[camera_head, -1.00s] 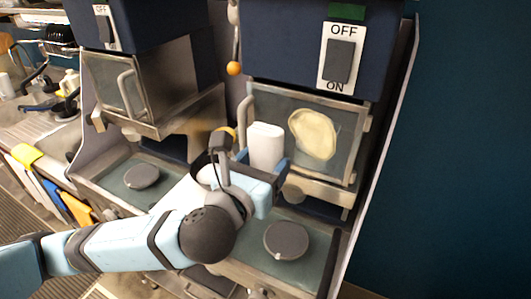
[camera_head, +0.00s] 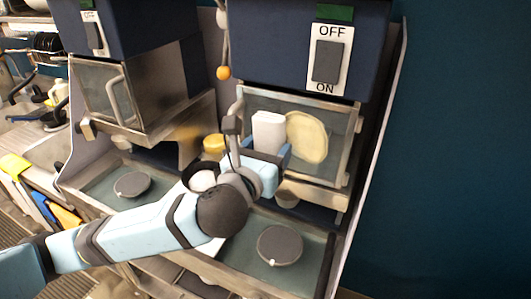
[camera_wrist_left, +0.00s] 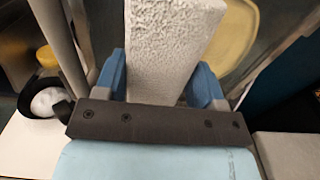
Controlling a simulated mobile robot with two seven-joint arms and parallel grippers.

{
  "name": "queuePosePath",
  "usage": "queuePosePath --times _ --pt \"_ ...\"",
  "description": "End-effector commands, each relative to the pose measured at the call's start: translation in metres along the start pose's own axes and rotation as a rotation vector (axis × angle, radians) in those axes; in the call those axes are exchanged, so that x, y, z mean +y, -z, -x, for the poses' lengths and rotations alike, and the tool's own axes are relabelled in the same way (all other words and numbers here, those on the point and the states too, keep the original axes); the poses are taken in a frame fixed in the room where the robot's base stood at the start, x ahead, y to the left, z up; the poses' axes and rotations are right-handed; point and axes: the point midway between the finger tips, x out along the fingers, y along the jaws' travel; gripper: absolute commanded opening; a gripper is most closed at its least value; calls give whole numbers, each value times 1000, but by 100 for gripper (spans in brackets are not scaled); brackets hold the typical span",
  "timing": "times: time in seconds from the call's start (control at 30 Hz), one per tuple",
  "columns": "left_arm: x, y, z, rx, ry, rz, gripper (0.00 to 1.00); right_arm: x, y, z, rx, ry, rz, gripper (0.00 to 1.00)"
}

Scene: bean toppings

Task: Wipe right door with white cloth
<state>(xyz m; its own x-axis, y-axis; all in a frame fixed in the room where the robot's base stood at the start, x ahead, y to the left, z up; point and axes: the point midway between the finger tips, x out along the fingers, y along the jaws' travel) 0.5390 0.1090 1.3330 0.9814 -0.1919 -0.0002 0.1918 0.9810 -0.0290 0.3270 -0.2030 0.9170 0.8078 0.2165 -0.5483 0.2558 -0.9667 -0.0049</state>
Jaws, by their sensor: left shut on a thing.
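The right door (camera_head: 338,128) is a glass panel in a metal frame on the right machine, with a large pale yellow smear (camera_head: 308,138) on it. My left gripper (camera_head: 270,150) is shut on the white cloth (camera_head: 268,130), a thick upright block in front of the door's left part. The cloth overlaps the smear's left edge in the head view; I cannot tell whether it touches the glass. The wrist view shows the cloth (camera_wrist_left: 172,45) between the blue fingers (camera_wrist_left: 160,85), with the smear (camera_wrist_left: 222,35) to its right. My right gripper is not in view.
A left machine with its own glass door (camera_head: 108,92) stands beside. An orange ball (camera_head: 223,72) hangs between the machines. Grey round lids (camera_head: 280,245) and (camera_head: 132,184) lie on the trays below. A yellow-topped container (camera_head: 214,143) stands behind my arm.

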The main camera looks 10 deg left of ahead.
Motion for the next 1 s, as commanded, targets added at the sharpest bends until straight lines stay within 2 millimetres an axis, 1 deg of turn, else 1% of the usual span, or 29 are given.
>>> queuePosePath --times 0.47,1.0 --pt "0 0 0 0 0 0 44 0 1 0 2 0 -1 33" --pt "0 0 -11 0 0 0 44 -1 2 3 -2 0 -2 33"
